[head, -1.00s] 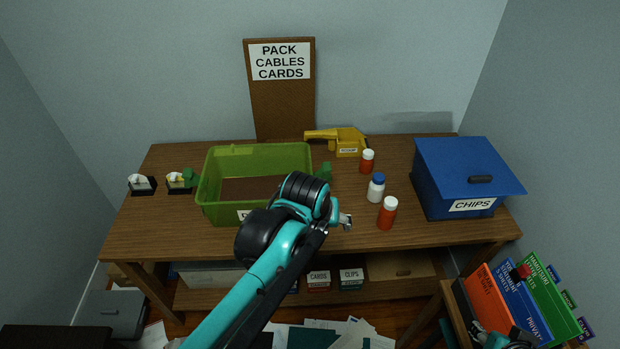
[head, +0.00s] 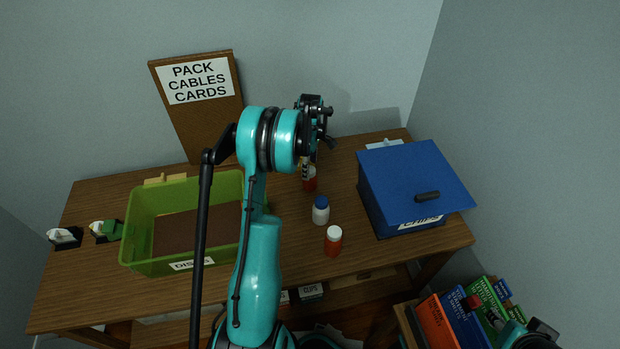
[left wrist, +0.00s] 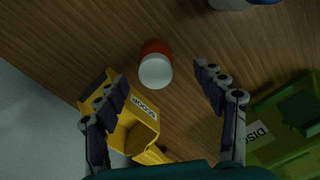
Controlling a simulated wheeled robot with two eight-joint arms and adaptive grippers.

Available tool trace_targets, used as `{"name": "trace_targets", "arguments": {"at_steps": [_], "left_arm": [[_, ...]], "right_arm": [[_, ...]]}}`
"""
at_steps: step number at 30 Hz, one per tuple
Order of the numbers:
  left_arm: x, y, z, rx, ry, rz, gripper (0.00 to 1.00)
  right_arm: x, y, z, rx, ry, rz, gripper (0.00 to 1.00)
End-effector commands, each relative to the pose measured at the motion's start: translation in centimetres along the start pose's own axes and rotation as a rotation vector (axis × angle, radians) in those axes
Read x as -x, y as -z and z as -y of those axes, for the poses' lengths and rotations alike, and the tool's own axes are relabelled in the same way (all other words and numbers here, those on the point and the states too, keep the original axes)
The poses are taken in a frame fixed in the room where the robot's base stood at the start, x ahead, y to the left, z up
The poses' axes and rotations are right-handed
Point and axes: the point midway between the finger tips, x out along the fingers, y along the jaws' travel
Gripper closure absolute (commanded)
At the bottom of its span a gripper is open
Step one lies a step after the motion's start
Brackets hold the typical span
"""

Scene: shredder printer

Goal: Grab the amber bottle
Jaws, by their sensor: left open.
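Two orange-red amber bottles with white caps stand upright on the wooden table. The near one (head: 333,243) is in clear view near the front edge. The far one (head: 309,184) is partly hidden behind my left gripper (head: 310,150). In the left wrist view one amber bottle (left wrist: 156,54) shows cap-on, beyond and between the spread fingertips of my left gripper (left wrist: 160,75). That gripper is open and empty, and no contact with the bottle shows.
A white bottle with a blue cap (head: 320,211) stands between the amber bottles. A blue lidded box (head: 400,190) is to the right, a green bin (head: 135,228) to the left. A yellow labelled scoop (left wrist: 125,128) lies beside the bottle in the left wrist view.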

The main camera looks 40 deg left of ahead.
Motion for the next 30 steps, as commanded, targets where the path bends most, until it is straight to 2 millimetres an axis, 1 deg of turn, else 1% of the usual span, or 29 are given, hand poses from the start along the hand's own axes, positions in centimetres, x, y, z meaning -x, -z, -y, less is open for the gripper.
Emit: {"name": "trace_targets", "arguments": {"at_steps": [1, 3, 8, 13, 15, 18, 23, 24, 26, 27, 29, 30], "left_arm": [[-0.8, 0.0, -0.1, 0.002, 0.001, 0.000, 0.30], [-1.7, 0.0, -0.1, 0.002, 0.001, 0.000, 0.30], [-3.1, 0.0, -0.3, 0.000, 0.000, 0.000, 0.30], [-5.7, 0.1, -0.9, -0.001, 0.000, 0.000, 0.30], [-6.7, 0.1, -0.8, -0.002, 0.000, 0.000, 0.30], [-7.4, 0.1, -0.8, -0.002, -0.001, 0.000, 0.30], [-7.2, 0.1, -0.8, -0.002, -0.001, 0.000, 0.30], [-7.2, 0.1, -0.8, -0.002, -0.001, 0.000, 0.33], [-7.2, 0.1, -0.8, -0.002, -0.001, 0.000, 0.49], [-7.2, 0.1, -0.8, -0.002, -0.001, 0.000, 0.59], [-7.2, 0.1, -0.8, -0.002, -0.001, 0.000, 0.75], [-7.2, 0.1, -0.8, -0.002, -0.001, 0.000, 0.86]], "right_arm": [[-0.3, -0.2, 0.0, 0.000, 0.000, 0.000, 0.60], [-0.6, -0.4, 0.0, 0.000, 0.000, 0.000, 0.60], [-1.0, -0.7, 0.0, 0.000, 0.000, 0.000, 0.60], [-2.2, -1.6, 0.0, 0.000, 0.000, 0.000, 0.60], [-2.5, -1.7, 0.0, 0.000, 0.000, 0.000, 0.60], [-2.6, -1.9, 0.0, 0.000, 0.000, 0.000, 0.60], [-2.5, -1.8, 0.0, 0.000, 0.000, 0.000, 0.60], [-2.5, -1.8, 0.0, 0.000, 0.000, 0.000, 0.60], [-2.5, -1.8, 0.0, 0.000, 0.000, 0.000, 0.60], [-2.5, -1.8, 0.0, 0.000, 0.000, 0.000, 0.60], [-2.5, -1.8, 0.0, 0.000, 0.000, 0.000, 0.60], [-2.5, -1.8, 0.0, 0.000, 0.000, 0.000, 0.60]]}}
